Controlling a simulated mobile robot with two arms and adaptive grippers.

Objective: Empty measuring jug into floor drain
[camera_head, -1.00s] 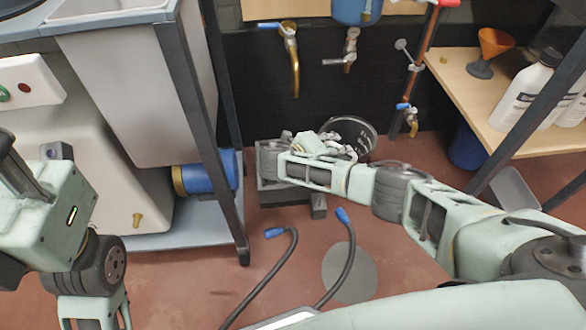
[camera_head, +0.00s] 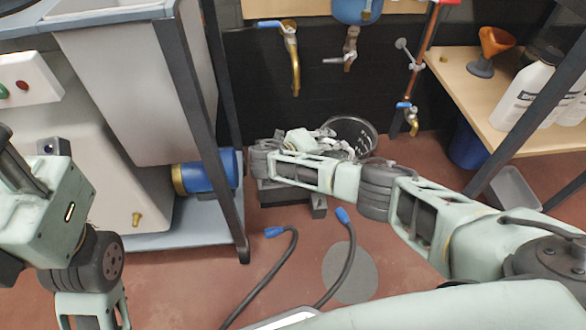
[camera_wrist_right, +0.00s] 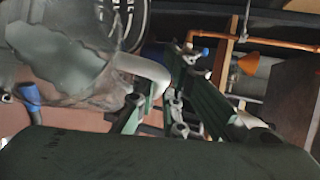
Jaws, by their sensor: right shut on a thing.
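My right gripper (camera_wrist_right: 158,102) is shut on the pale handle of the clear measuring jug (camera_wrist_right: 60,55) in the right wrist view. The jug body fills the upper left of that view and looks tilted; I cannot tell whether it holds liquid. In the head view my right gripper (camera_head: 325,146) is at the back, low in front of the wall, and the jug is hard to pick out there. A flat grey disc (camera_head: 350,272) lies on the red floor; I cannot tell whether it is the drain. My left arm is at the left edge, its fingers unclear.
A grey block (camera_head: 318,207) and two blue-tipped hoses (camera_head: 290,255) are on the floor. A wooden shelf (camera_head: 465,85) with bottles is at right, a metal-legged bench (camera_head: 200,110) at left.

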